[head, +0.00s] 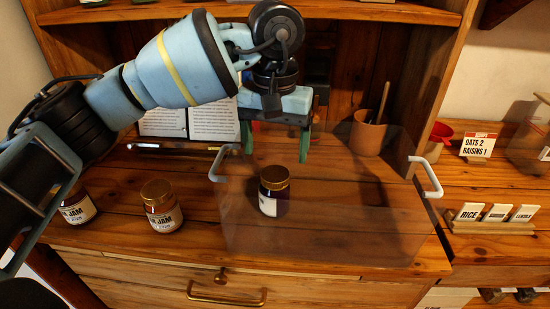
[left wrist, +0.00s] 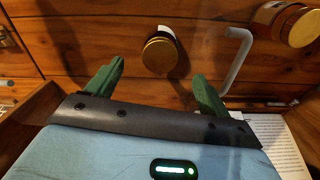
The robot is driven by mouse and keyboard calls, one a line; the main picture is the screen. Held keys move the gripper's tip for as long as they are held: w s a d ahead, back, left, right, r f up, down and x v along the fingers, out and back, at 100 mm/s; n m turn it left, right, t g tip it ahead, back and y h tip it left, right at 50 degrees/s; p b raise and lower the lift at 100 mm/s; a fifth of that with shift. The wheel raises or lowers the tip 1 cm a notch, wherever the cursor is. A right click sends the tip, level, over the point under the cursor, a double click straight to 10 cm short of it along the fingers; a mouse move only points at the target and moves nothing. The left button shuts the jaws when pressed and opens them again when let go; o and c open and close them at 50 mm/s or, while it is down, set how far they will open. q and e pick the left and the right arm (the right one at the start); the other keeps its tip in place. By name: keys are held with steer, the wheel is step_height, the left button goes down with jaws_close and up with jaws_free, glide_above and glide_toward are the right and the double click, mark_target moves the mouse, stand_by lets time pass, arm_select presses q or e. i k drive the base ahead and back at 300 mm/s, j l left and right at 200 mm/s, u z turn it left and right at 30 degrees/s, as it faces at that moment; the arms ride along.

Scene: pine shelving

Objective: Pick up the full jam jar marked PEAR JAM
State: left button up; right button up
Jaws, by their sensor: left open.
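Three gold-lidded jars show in the head view. One jar (head: 273,191) with dark contents stands upright in a clear bin (head: 330,235); its label is turned aside and unreadable. A second jar (head: 162,207) and a third jar (head: 77,207) stand left of the bin; "JAM" shows on their labels, but I cannot read PEAR. My left gripper (head: 276,145) is open and empty, green fingers pointing down, above and behind the jar in the bin. In the left wrist view, that jar's lid (left wrist: 160,55) lies ahead of the gap between the fingers (left wrist: 158,72). My right gripper is not in view.
The bin's white handles (head: 222,163) (head: 432,177) stick up at its sides. A terracotta pot (head: 368,132) stands behind it, and white cards (head: 214,118) lean at the back left. Shelf uprights bound the bay. A lower counter with label tiles (head: 494,213) is at right.

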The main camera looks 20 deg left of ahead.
mark_target(162, 205)
steer(key=u, duration=1.3)
